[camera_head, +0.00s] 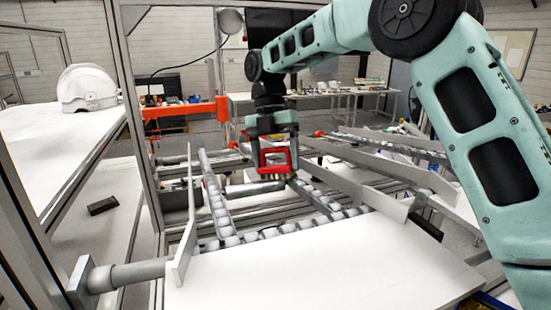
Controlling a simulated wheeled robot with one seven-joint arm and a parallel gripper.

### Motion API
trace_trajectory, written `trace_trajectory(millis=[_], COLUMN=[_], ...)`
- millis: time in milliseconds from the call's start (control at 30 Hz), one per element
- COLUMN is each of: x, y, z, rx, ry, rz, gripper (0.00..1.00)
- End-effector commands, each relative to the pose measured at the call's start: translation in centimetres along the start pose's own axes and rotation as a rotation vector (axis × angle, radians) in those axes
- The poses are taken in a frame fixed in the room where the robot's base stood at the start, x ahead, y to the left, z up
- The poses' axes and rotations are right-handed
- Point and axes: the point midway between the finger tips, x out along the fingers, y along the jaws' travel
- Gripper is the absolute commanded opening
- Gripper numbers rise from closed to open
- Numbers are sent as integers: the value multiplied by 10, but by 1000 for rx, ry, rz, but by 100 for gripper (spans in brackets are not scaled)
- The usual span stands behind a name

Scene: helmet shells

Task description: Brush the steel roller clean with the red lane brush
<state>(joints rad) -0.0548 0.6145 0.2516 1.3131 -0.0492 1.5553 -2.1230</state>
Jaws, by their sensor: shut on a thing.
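My gripper (273,150) hangs near the middle of the view, pointing down over the roller lanes. It is shut on the red lane brush (275,168), of which a red, frame-like part shows at the jaws. The bristles cannot be made out. Just below and to the left lies a grey metal cylinder (252,188), which looks like the steel roller. The brush is close above its right end; I cannot tell whether they touch. Any dirt on the cylinder is too small to see.
Lanes of small rollers (327,205) with raised metal side rails (345,180) surround the gripper. A white board (320,265) lies in front. A thick grey tube (130,274) is at lower left. A white helmet shell (87,88) rests on the left white table (50,140). Frame posts stand left.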

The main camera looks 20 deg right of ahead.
Motion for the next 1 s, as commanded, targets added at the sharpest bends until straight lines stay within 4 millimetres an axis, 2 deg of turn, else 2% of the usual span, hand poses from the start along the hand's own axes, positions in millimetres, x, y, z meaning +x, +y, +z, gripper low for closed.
trace_trajectory(millis=[167,533,1000], x=[-1,-3,-1], y=[2,24,43], z=[-2,-22,-38], rx=[-1,-1,-2], ry=[0,0,0], rz=[0,1,0], gripper=[54,54,54])
